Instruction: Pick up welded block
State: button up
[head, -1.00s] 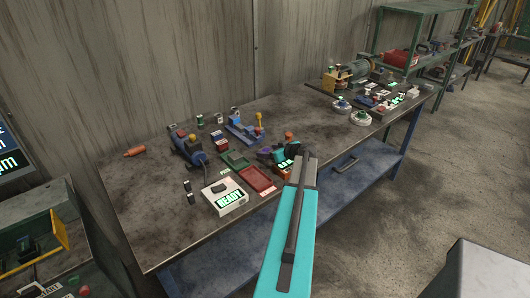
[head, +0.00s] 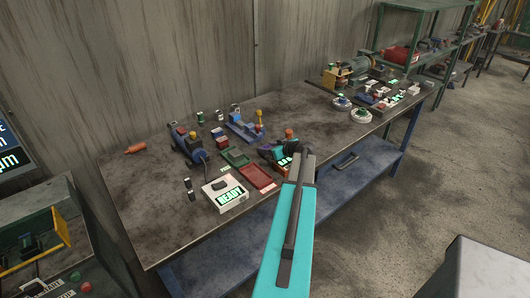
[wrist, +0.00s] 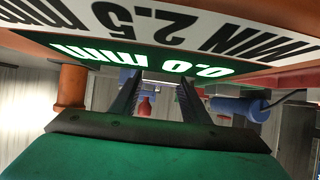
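My gripper (head: 270,151) is low over the front of the bench, beside a device with a green-lit display and an orange post. In the wrist view my gripper (wrist: 157,82) shows two dark fingers with a gap between them, and nothing is clearly held. The display (wrist: 140,58), close above the fingers in that picture, reads 0.0 mm, with MIN 2.5 mm printed beside it. A small red object (wrist: 145,107) shows beyond the fingers, through the gap. I cannot pick out the welded block with certainty; my arm and gripper hide part of the device.
A green tray (head: 236,158) and a red tray (head: 258,177) lie left of my gripper. A white box reading READY (head: 225,193) is at the front edge. A blue machine (head: 187,146) and a blue fixture (head: 247,130) stand behind. The bench's middle right is clear.

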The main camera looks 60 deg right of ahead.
jog(key=shift+c, duration=1.4)
jog(key=shift+r, duration=0.1)
notch_tip(320, 180, up, 10)
jog(key=b, duration=0.3)
jog(key=shift+b, duration=0.4)
